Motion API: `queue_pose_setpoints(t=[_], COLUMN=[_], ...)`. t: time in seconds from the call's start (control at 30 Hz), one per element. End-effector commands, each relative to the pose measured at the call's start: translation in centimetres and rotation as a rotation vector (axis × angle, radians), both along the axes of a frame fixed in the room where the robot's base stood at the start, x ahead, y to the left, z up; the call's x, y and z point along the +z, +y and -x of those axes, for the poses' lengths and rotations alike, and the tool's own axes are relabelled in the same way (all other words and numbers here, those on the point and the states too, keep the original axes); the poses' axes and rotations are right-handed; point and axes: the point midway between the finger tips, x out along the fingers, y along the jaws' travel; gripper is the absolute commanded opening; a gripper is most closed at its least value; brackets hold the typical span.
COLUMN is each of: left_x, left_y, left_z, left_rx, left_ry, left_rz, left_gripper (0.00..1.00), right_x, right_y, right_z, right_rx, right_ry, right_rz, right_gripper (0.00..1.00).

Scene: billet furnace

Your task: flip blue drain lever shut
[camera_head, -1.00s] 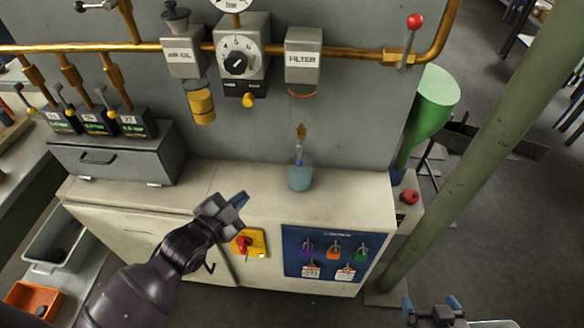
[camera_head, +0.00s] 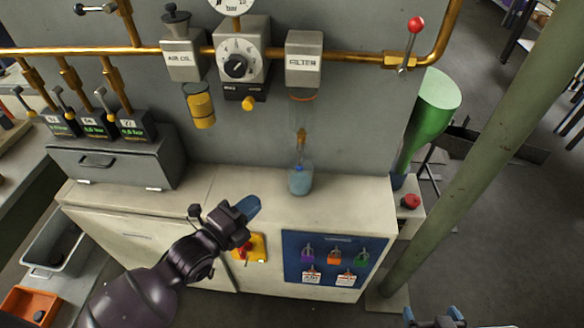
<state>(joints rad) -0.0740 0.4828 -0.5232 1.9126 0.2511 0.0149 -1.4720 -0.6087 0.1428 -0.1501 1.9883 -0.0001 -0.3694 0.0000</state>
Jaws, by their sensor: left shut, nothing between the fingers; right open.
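The filter unit (camera_head: 303,62), a grey block marked FILTER, hangs on the copper pipe above the cabinet. A clear bowl hangs below it, with a brass fitting (camera_head: 301,133) at its lower end. A small blue part, likely the drain lever (camera_head: 299,167), shows beneath the fitting, at a jar (camera_head: 300,182) of bluish liquid on the cabinet top; its exact position is too small to tell. My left gripper (camera_head: 249,206) is shut and empty, in front of the cabinet edge, left of and below the jar, touching nothing visible. My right gripper (camera_head: 434,315) is open at the bottom right edge.
The cabinet top (camera_head: 235,185) is mostly clear around the jar. A yellow-and-red switch (camera_head: 247,249) and a blue lockout panel (camera_head: 333,243) are on its front. A green pillar (camera_head: 480,150) stands at right. A grey drawer box (camera_head: 115,160) sits at left.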

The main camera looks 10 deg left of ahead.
Motion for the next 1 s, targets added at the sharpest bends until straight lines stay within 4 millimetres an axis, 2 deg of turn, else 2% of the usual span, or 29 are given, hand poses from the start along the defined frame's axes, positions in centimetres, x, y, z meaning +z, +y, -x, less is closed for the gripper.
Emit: queue_pose_setpoints(t=[0.23,0.37,0.67,1.0], left_x=[0.0,0.0,0.1,0.0], left_y=[-0.1,-0.6,-3.3,-6.4], left_z=[-0.1,-0.9,-5.0,-9.7], left_rx=[0.000,0.000,0.000,0.000], left_ry=[0.001,0.000,0.001,0.002], left_rz=[0.002,0.002,0.004,0.002], left_gripper=[0.00,0.00,0.00,0.00], right_x=[0.0,0.1,0.5,0.1], right_y=[0.0,0.0,0.1,0.1], right_z=[-0.1,-0.4,-0.9,-0.5], right_rx=[0.001,0.003,0.006,0.004], right_ry=[-0.001,-0.007,-0.020,-0.011], right_rz=[0.000,0.001,0.000,0.000], right_gripper=[0.93,0.93,0.93,0.93])
